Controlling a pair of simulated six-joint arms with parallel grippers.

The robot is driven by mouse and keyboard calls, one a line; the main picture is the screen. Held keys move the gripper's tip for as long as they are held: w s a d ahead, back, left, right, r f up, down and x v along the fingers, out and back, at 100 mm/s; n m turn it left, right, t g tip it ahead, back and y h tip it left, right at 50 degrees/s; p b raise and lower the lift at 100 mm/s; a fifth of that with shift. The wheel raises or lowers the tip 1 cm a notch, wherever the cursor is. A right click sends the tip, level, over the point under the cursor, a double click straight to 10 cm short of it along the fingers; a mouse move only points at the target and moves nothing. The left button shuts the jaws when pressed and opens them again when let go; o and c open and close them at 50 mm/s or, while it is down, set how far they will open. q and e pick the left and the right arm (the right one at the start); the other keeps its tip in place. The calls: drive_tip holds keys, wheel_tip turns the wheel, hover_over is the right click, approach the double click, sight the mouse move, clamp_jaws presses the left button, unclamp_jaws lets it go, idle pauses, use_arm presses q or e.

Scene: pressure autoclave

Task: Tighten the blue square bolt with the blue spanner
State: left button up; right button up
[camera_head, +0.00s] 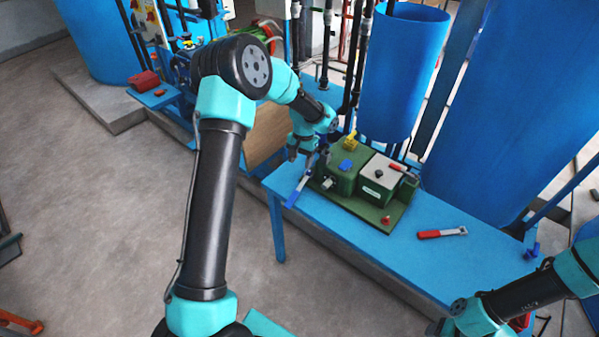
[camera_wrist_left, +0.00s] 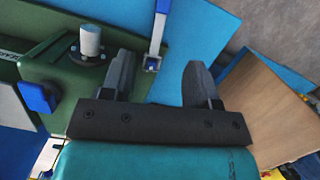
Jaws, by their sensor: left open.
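The blue spanner (camera_head: 292,198) lies near the left end of the blue table, with its blue handle toward the front edge. Its silver shaft (camera_wrist_left: 157,35) and square-ended head show between my left fingertips in the left wrist view. My left gripper (camera_head: 305,153) is open and empty, above the table by the spanner's head end; I cannot tell the exact gap. The blue square bolt (camera_head: 346,165) sits on the green housing, right of the gripper. It also appears at the left of the left wrist view (camera_wrist_left: 38,97). My right arm enters at lower right; its gripper is out of frame.
The green housing (camera_head: 340,180) has a grey-white cylinder (camera_wrist_left: 90,40) on a flange, a yellow fitting (camera_head: 350,140) and a white-topped box (camera_head: 378,175). A red-handled spanner (camera_head: 442,233) lies to the right. Blue tanks (camera_head: 400,70) stand behind. The table's front right is clear.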

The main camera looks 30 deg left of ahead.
use_arm(q)
drive_tip(key=shift+w+r, duration=0.25)
drive_tip(key=shift+r, duration=0.95)
drive_tip(key=shift+w+r, duration=0.2)
drive_tip(key=shift+r, duration=0.95)
drive_tip(key=shift+d, duration=0.1)
